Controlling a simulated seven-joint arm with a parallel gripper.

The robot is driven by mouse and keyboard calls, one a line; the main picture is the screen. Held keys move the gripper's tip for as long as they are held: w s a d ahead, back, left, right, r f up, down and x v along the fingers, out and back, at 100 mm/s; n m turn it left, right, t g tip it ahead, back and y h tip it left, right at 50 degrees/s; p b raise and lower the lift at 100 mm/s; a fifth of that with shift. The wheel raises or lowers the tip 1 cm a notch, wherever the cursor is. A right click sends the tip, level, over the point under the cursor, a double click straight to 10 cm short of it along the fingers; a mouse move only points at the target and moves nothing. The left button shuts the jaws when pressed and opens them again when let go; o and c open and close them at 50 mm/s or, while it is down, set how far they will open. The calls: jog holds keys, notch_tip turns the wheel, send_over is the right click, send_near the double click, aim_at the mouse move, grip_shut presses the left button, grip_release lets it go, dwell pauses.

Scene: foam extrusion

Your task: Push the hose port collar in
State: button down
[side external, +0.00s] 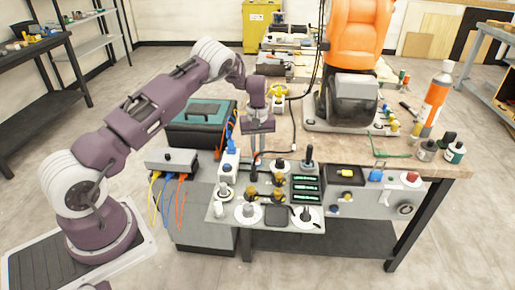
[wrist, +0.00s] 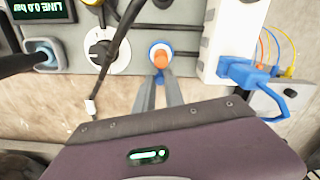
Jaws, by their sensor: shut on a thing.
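The hose port collar is a small round fitting with a blue ring and an orange centre (wrist: 160,54), set on the grey panel at the top middle of the wrist view. My gripper (wrist: 160,80) reaches it from below in that view, its two narrow grey fingers close together and shut on the collar. The fingertips cover its lower edge. In the side view my gripper (side external: 254,153) points down at the back edge of the panel (side external: 222,207). The collar is too small and covered to make out there.
A white block with a blue plug (wrist: 245,72) stands right of the collar. A white rotary dial (wrist: 107,50) and a dark cable (wrist: 118,42) lie to its left. In the side view, an orange robot (side external: 358,35) and a teal toolbox (side external: 202,120) stand nearby.

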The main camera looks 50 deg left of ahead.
jog(key=c, duration=1.4)
grip_release()
jog(key=shift+r, duration=0.1)
notch_tip(320, 180, up, 7)
jog(key=shift+f, duration=0.1)
